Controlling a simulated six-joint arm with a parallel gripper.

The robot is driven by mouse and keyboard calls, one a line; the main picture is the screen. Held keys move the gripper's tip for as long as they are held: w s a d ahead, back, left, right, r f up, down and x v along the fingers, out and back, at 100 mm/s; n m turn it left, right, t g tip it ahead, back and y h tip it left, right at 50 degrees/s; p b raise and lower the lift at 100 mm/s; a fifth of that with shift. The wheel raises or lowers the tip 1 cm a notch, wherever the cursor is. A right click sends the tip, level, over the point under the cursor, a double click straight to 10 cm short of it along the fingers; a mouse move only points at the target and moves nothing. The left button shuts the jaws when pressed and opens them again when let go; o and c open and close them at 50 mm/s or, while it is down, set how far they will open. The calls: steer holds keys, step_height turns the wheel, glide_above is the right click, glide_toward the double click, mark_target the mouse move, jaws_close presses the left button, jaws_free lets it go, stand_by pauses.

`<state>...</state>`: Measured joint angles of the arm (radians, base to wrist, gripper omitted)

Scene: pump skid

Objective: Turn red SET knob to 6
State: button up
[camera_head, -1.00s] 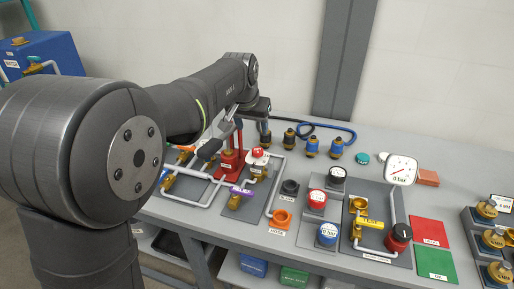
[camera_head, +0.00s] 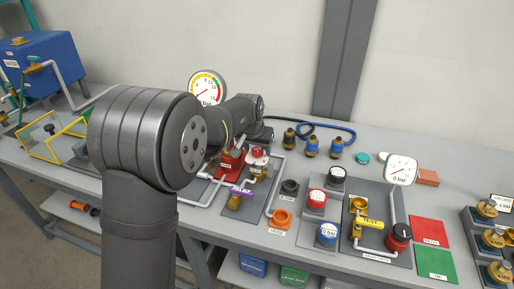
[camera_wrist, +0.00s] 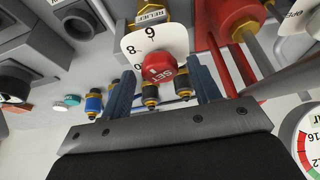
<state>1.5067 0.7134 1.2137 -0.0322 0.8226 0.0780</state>
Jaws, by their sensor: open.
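The red SET knob (camera_wrist: 158,68) sits in the middle of the wrist view, on a white dial plate (camera_wrist: 134,48) with 6 and 8 legible. Its lettering appears upside down there; I cannot tell which number it points to. A brass fitting with a RELIEF label (camera_wrist: 152,14) is beyond it. My gripper (camera_wrist: 163,82) is open, with one dark blue finger on each side of the knob in the picture. I see no clear contact. In the head view, the red and white knob (camera_head: 259,152) shows beside my arm; my fingers are hidden there.
A red stand (camera_head: 231,163) is close left of the knob. A round gauge (camera_head: 207,86) stands behind my arm. Red, black and blue knobs and a yellow-handled valve (camera_head: 370,223) lie to the right.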

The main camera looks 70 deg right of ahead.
steer(key=c, duration=1)
steer(key=shift+w+m+g, duration=0.1)
steer(key=shift+m+g, duration=0.8)
steer(key=shift+m, duration=1.4)
steer(key=o, duration=1)
